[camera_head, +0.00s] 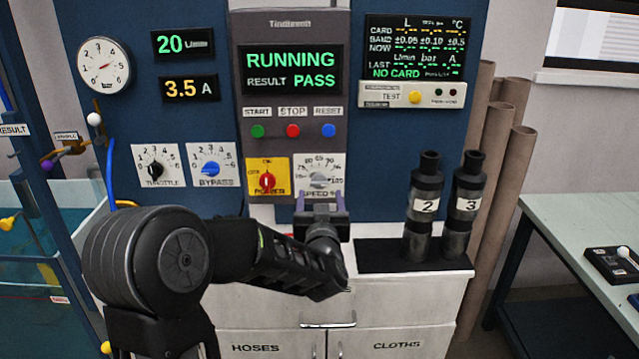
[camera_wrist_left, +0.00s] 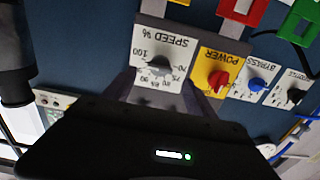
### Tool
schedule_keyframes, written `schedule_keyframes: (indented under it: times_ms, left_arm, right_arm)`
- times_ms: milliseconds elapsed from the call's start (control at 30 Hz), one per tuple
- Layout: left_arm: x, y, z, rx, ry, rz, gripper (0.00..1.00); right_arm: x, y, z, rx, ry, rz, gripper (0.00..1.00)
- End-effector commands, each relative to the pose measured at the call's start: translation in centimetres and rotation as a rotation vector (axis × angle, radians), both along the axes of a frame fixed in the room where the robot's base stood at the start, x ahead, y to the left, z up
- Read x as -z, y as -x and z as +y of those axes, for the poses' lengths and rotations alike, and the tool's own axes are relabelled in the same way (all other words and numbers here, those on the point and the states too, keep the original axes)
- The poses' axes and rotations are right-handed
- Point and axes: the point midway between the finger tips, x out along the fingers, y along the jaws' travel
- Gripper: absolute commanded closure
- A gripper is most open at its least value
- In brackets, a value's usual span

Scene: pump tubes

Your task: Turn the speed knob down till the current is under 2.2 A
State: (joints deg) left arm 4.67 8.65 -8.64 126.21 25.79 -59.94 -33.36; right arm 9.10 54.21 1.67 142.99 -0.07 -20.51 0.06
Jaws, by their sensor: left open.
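The current display (camera_head: 189,89) reads 3.5 A in orange. My left gripper (camera_head: 320,199) is open just below and in front of the speed knob. In the left wrist view its fingers (camera_wrist_left: 158,84) stand apart on either side of the knob's line; I cannot tell whether they touch anything. My right gripper is not in view.
The red power knob (camera_head: 267,182) sits close left of the speed plate. The bypass knob (camera_head: 210,169) and throttle knob (camera_head: 155,170) are farther left. Start, stop (camera_head: 293,130) and reset buttons are above. Black tubes numbered 2 (camera_head: 426,205) and 3 (camera_head: 466,205) stand at right. The screen (camera_head: 291,71) reads RUNNING, PASS.

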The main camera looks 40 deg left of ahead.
Motion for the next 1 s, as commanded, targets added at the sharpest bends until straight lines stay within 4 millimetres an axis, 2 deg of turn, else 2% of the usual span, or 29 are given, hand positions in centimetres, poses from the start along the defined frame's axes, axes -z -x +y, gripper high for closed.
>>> schedule_keyframes:
  times_ms: [167,567,900,1000]
  left_arm:
    - [0.0,-1.2,0.9,-0.001,0.0,0.003,0.35]
    - [0.0,-5.7,4.3,0.0,0.001,0.001,0.35]
    - [0.1,-6.1,4.6,0.001,0.001,0.001,0.35]
    - [0.1,-6.1,4.6,0.001,0.001,0.001,0.42]
  right_arm:
    - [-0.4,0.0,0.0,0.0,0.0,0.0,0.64]
    - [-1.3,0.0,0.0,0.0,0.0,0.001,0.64]
    - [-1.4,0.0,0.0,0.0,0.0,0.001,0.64]
    - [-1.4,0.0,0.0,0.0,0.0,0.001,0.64]
